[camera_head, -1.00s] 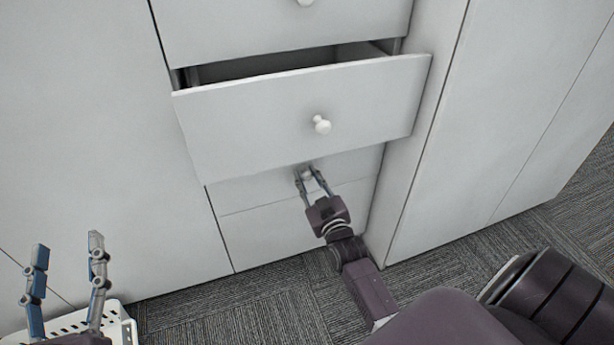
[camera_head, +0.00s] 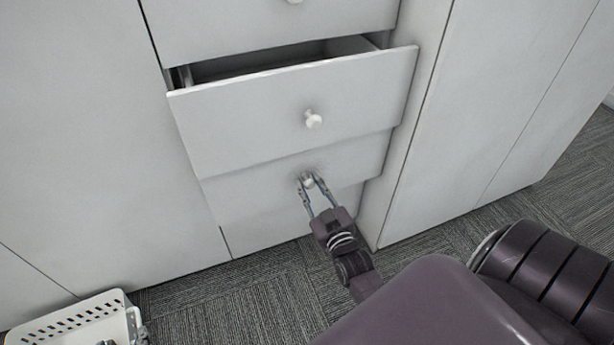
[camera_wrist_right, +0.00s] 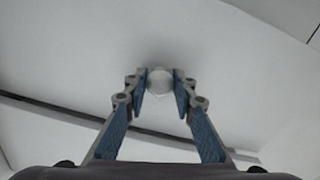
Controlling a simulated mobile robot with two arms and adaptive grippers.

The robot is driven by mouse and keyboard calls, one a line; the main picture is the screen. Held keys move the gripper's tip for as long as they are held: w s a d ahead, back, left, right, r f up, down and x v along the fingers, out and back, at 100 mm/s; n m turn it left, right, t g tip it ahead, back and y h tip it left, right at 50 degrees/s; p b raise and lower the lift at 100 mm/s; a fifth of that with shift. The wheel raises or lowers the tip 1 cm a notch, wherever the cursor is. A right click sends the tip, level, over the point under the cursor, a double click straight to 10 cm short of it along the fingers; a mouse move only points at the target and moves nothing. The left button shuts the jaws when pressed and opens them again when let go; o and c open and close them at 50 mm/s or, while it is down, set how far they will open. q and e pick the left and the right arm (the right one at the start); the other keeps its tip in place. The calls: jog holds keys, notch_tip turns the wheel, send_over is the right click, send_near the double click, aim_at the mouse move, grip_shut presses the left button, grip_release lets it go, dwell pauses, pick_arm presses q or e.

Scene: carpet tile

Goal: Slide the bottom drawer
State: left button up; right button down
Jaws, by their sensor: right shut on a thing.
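A stack of white drawers stands in a white cabinet. The drawer above the gripped one (camera_head: 250,125) is pulled partway out and has a round white knob (camera_head: 313,119). The lower drawer front (camera_head: 240,196) below it stands out a little from the cabinet. My right gripper (camera_head: 308,181) is shut on that lower drawer's knob. In the right wrist view, the round knob (camera_wrist_right: 160,82) sits between the two fingertips. Only what seem to be my left gripper's fingertips (camera_head: 122,340) show at the bottom left edge, too little to tell their state.
A white perforated basket (camera_head: 75,318) stands on the carpet at the lower left. Tall white cabinet doors (camera_head: 490,110) flank the drawers at right. Grey carpet (camera_head: 240,300) is clear in front of the drawers.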

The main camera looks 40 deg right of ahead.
jog(key=p+v, duration=0.1)
jog(key=v, duration=0.1)
jog(key=shift+s+f, duration=0.1)
jog(key=shift+s, duration=0.2)
pick_arm(q)
jog(key=s+a+f+g+y, duration=0.1)
jog(key=s+a+f+g, duration=0.1)
jog(key=s, duration=0.4)
jog(key=shift+f+g, duration=0.7)
jog(key=shift+f, duration=0.2)
jog(key=shift+s, duration=0.1)
pick_arm(e)
jog(key=c, duration=1.6)
grip_release()
jog(key=v, duration=1.2)
jog(key=shift+w, duration=0.1)
